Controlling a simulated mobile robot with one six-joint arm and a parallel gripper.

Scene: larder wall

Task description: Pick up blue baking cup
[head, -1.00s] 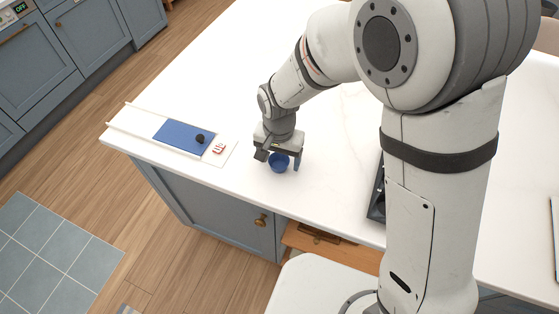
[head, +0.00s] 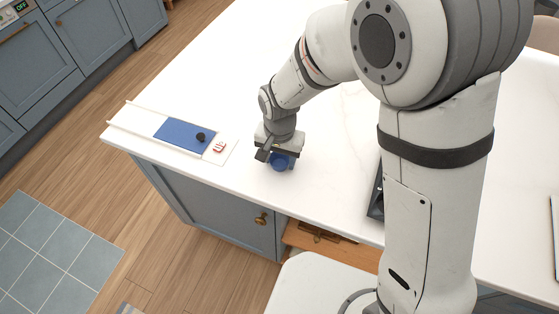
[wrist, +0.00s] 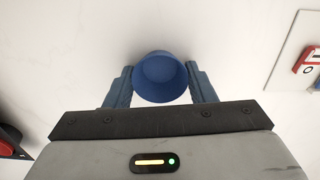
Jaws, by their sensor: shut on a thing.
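The blue baking cup (head: 279,164) is on or just above the white countertop, close to its front edge, in the head view. In the wrist view the cup (wrist: 160,78) shows its open round mouth and empty inside. My gripper (head: 278,158) is above and around it, pointing down. In the wrist view the two blue-grey fingers of my gripper (wrist: 160,86) press against the cup's left and right sides. I cannot tell whether the cup's base touches the counter.
A white board with a blue panel (head: 180,136) and a dark knob lies to the left, with a small red-and-white item (head: 219,146) beside it. A dark tray (head: 376,195) is to the right, partly behind my arm. An open wooden drawer (head: 325,243) is below the counter edge.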

